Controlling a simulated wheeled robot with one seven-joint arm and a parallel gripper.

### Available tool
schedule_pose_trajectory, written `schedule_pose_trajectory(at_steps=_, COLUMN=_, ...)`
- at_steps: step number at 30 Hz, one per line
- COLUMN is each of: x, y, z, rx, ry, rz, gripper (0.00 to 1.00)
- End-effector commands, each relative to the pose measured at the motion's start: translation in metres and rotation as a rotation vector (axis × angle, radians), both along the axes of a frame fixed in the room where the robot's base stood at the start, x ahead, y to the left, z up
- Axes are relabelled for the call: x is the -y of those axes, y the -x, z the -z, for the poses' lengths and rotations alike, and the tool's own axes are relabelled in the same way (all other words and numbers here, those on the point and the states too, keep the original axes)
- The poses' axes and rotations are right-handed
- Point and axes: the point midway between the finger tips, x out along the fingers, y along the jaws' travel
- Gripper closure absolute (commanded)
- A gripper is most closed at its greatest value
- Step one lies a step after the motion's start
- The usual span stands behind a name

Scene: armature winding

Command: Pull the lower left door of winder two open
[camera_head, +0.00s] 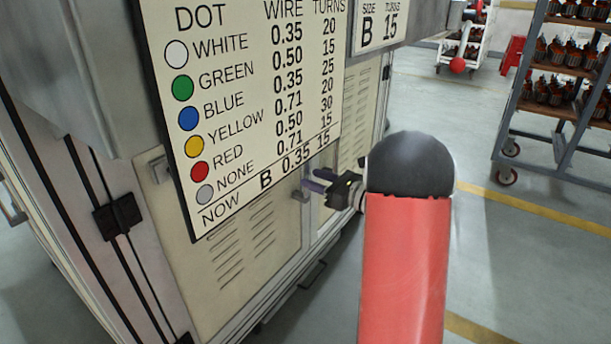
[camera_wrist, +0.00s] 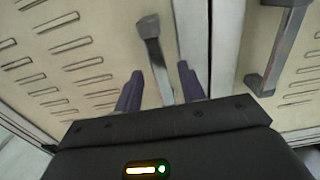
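The winder's lower left door (camera_head: 245,250) is a cream vented panel and looks closed. It fills the left of the wrist view (camera_wrist: 105,35). Its metal bar handle (camera_wrist: 153,55) stands near its right edge, between my two purple fingers. My gripper (camera_wrist: 160,72) is open, with a gap on both sides of the handle. In the head view my gripper (camera_head: 313,185) is at the door front beside the handle (camera_head: 299,195), and my red arm hides part of the area to the right.
A second vented door with its own handle (camera_wrist: 276,50) is across the seam to the right. A hanging wire chart (camera_head: 265,100) covers the cabinet's upper front. A wheeled rack (camera_head: 570,110) stands at the far right. Grey floor is clear right of the cabinet.

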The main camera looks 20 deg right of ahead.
Motion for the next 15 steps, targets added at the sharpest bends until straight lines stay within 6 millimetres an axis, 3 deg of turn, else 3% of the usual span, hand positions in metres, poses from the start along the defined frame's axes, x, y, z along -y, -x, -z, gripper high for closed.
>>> schedule_pose_trajectory(at_steps=6, x=-0.016, y=-0.023, z=0.000, rx=0.000, ry=0.000, rz=-0.001, gripper=0.60)
schedule_pose_trajectory(at_steps=15, x=-0.019, y=-0.028, z=0.000, rx=-0.001, ry=-0.001, rz=-0.001, gripper=0.60)
